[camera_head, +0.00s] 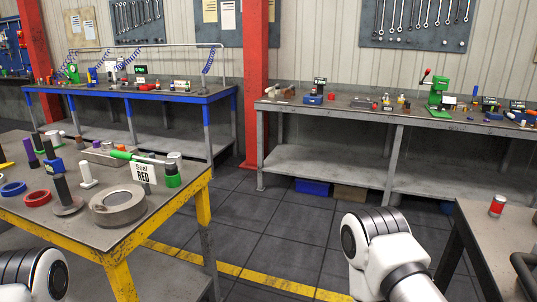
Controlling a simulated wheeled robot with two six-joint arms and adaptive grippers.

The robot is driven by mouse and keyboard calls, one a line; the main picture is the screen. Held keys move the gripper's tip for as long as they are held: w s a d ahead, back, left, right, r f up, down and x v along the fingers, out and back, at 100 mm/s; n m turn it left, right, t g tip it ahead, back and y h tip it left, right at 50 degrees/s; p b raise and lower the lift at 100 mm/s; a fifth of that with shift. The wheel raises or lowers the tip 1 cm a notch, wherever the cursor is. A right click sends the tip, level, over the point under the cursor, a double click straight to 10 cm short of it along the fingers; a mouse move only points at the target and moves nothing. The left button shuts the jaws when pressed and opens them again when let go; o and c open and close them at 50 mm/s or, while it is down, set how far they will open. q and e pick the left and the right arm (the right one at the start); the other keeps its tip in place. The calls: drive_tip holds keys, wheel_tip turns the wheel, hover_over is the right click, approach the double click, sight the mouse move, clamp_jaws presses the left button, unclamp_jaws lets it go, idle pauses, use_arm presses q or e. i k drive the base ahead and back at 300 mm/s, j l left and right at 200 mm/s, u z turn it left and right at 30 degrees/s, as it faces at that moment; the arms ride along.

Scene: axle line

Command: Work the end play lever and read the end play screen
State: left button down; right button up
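I cannot tell for sure which device bears the end play lever. A green stand (438,97) with a red-knobbed lever (426,73) is on the grey bench at the right. Small dark screens show on that bench, one near its left part (319,82) and one right of the green stand (489,101). Another small dark screen (140,70) stands on the blue bench. Their text is too small to read. Only white and black links of my arms show, at the lower left and lower right of centre. Neither gripper is in view.
A yellow-legged table (165,202) at the left holds rings, posts and a card reading "Seal RED" (144,173). The blue bench (150,93) and grey bench (350,112) stand along the wall, a red column between. A dark table (490,240) is at right. Tiled floor between is clear.

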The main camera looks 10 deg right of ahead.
sight(512, 116)
drive_tip(key=i+l+z, duration=0.35)
drive_tip(key=i, duration=0.6)
drive_tip(key=i+z, duration=0.35)
drive_tip(key=i, duration=0.55)
drive_tip(key=i+j+z, duration=0.35)
drive_tip(key=i, duration=0.6)
drive_tip(key=i+l+z, duration=0.15)
drive_tip(key=i+z, duration=0.2)
drive_tip(key=i, duration=0.15)
drive_tip(key=i+z, duration=0.4)
drive_tip(key=i+j+z, duration=0.2)
drive_tip(key=i+z, duration=0.15)
drive_tip(key=i, duration=0.25)
drive_tip(key=i+j+z, duration=0.75)
drive_tip(key=i, duration=0.2)
drive_tip(key=i+l+z, duration=0.45)
drive_tip(key=i, duration=0.75)
drive_tip(key=i+z, duration=0.4)
drive_tip(key=i, duration=0.8)
drive_tip(key=i+u, duration=0.7)
drive_tip(key=u, duration=0.2)
drive_tip(key=i+l+u, duration=0.2)
drive_tip(key=u, duration=0.25)
drive_tip(key=i+l+u, duration=0.65)
drive_tip(key=u, duration=0.25)
